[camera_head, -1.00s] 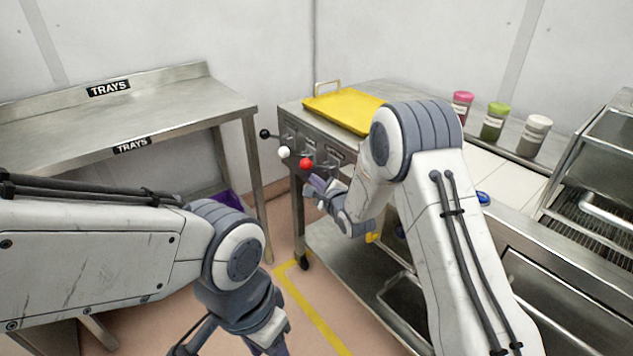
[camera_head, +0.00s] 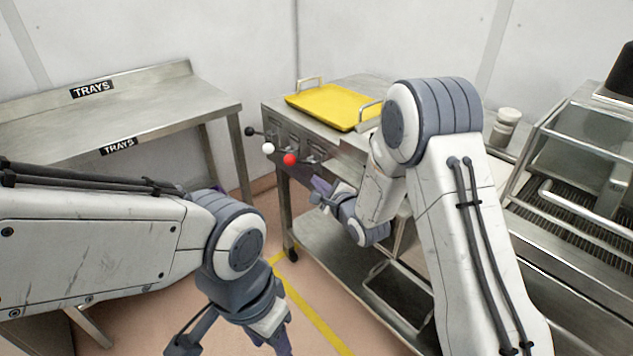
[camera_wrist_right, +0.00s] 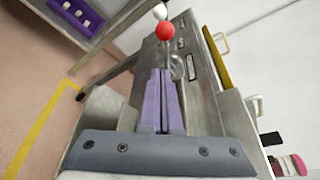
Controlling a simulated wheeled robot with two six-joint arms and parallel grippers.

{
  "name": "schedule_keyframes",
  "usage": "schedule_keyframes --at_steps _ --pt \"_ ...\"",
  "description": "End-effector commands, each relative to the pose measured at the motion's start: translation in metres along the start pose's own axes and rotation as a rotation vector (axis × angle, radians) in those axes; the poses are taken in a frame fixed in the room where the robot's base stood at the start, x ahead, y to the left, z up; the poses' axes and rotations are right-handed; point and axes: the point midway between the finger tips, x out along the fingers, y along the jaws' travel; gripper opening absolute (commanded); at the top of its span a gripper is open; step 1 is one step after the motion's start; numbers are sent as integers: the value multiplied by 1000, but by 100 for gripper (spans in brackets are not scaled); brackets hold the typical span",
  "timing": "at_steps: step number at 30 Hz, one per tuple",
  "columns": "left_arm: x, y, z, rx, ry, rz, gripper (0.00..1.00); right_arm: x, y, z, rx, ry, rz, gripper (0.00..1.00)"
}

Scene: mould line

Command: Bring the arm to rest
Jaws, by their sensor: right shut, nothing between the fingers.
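My right arm (camera_head: 455,220) reaches in from the lower right in the head view. Its gripper (camera_head: 318,190) is low in front of the metal bench with the red knob. In the right wrist view the purple fingers (camera_wrist_right: 162,75) lie together with nothing between them, below the red knob in the picture; I cannot tell whether they touch anything. My left arm (camera_head: 100,240) comes in from the left. Its gripper (camera_head: 284,342) points down at the bottom edge and is mostly cut off, so its opening is hidden.
The bench has a red knob (camera_head: 290,160), a white knob (camera_head: 268,149) and a black knob (camera_head: 249,132) on its front. A yellow tray (camera_head: 335,105) lies on top. A TRAYS table (camera_head: 160,105) stands left.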

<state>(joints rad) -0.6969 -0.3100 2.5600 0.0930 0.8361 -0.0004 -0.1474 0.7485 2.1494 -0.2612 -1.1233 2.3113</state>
Motion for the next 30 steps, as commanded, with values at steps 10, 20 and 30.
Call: schedule_keyframes --at_steps 10,20,30 --pt "0 0 0 0 0 0 50 -33 24 46 -500 91 248 0" --pt "0 0 0 0 0 0 50 -186 86 96 -1403 -128 875 0" --pt "0 0 0 0 0 0 50 -345 121 106 -1906 -756 1276 0"
